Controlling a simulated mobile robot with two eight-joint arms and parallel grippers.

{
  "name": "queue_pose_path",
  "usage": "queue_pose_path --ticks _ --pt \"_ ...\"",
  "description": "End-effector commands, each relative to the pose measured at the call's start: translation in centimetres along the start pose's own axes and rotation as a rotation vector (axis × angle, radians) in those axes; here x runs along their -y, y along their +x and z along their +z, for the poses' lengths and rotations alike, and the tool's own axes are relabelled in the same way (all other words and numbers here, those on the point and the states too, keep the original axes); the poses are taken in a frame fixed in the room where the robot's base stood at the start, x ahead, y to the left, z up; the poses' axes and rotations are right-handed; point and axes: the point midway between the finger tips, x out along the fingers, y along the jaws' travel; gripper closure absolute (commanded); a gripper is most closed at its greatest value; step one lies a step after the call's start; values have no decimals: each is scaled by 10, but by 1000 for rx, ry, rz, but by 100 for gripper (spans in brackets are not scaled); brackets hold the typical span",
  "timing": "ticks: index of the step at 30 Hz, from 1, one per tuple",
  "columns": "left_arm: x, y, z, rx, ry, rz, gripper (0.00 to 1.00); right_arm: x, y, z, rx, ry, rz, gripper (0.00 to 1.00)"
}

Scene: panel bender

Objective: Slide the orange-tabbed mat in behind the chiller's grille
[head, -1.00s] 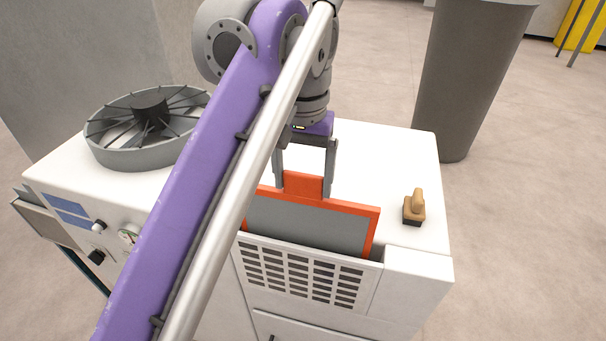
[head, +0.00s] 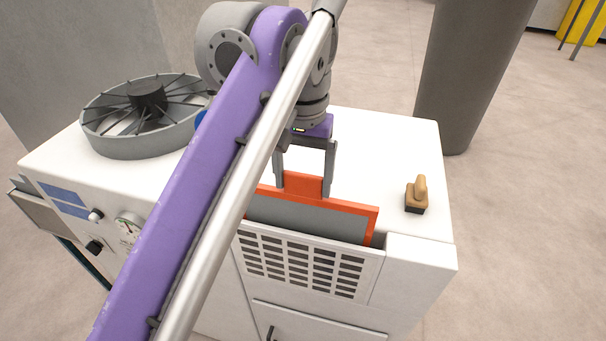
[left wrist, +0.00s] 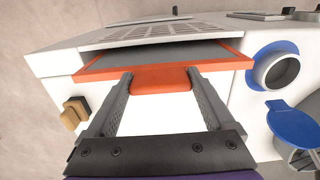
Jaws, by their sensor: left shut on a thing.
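The mat (head: 318,221) is a grey panel in an orange frame with an orange tab (head: 304,184) on top. My left gripper (head: 304,190) is shut on the tab, with one finger at each side of it. The mat stands upright behind the white slotted grille (head: 305,266) on the chiller's front. Its lower part is hidden behind the grille, and its upper part sticks out above. In the left wrist view the tab (left wrist: 161,79) sits between the two fingers, and the grille (left wrist: 155,32) lies beyond the mat. My right gripper is not in view.
The white chiller (head: 395,150) carries a round fan (head: 145,115) at the left and a wooden-handled brush (head: 417,195) at the right. A blue-rimmed port and blue cap (left wrist: 292,122) show in the wrist view. A dark bin (head: 470,70) stands behind.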

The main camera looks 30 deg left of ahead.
Motion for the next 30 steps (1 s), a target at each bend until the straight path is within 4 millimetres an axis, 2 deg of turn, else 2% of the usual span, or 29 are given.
queue_pose_path --ticks 21,30 --pt "0 25 0 0 0 0 100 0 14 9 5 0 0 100" --pt "0 27 0 0 0 0 100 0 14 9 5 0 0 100"
